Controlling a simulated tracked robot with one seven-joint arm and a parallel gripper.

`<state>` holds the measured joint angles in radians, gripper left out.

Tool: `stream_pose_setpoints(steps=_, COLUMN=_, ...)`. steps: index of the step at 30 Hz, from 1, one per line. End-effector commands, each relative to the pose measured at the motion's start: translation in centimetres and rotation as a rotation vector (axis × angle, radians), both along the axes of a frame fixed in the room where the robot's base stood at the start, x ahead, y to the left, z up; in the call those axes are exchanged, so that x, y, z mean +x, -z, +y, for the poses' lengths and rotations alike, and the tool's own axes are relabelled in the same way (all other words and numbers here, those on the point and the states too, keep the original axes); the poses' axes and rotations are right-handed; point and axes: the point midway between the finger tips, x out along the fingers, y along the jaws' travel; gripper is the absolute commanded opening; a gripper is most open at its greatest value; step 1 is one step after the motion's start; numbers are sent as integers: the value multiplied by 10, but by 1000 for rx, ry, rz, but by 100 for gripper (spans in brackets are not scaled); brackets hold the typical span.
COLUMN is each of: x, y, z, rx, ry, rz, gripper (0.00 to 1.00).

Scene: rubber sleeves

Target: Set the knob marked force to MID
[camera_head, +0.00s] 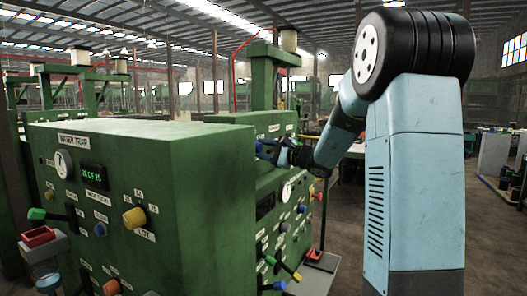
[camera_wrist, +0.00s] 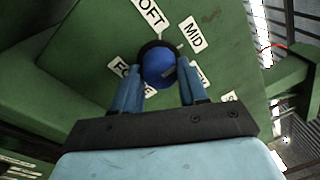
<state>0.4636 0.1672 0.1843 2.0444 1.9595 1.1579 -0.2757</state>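In the wrist view, a round blue knob (camera_wrist: 158,68) with a black collar sits on a green panel. The label MID (camera_wrist: 193,33) is to its upper right and one ending in OFT (camera_wrist: 151,13) is above. A label beginning FO (camera_wrist: 130,76) at lower left and another at lower right are partly hidden by my fingers. In the head view my gripper (camera_head: 281,153) is at the far panel.
The near green cabinet (camera_head: 200,190) carries a WATER TRAP gauge, a yellow knob (camera_head: 134,217) and a display (camera_head: 93,171). Levers with green and yellow tips (camera_head: 290,272) stick out below my arm. A red tray (camera_head: 320,258) sits at the panel's foot. Open floor lies right.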

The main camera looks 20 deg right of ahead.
Motion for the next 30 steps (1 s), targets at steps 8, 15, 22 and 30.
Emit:
stream_pose_setpoints(steps=8, x=-1, y=2, z=0, rx=0, ry=-2, rz=5, gripper=68)
stream_pose_setpoints(steps=15, x=-1, y=1, z=0, rx=0, ry=-1, rz=3, gripper=68)
stream_pose_setpoints(steps=22, x=-15, y=3, z=-15, rx=-1, ry=3, rz=4, gripper=68)
stream_pose_setpoints(steps=30, x=-54, y=7, z=-49, rx=-2, ry=3, rz=3, gripper=68)
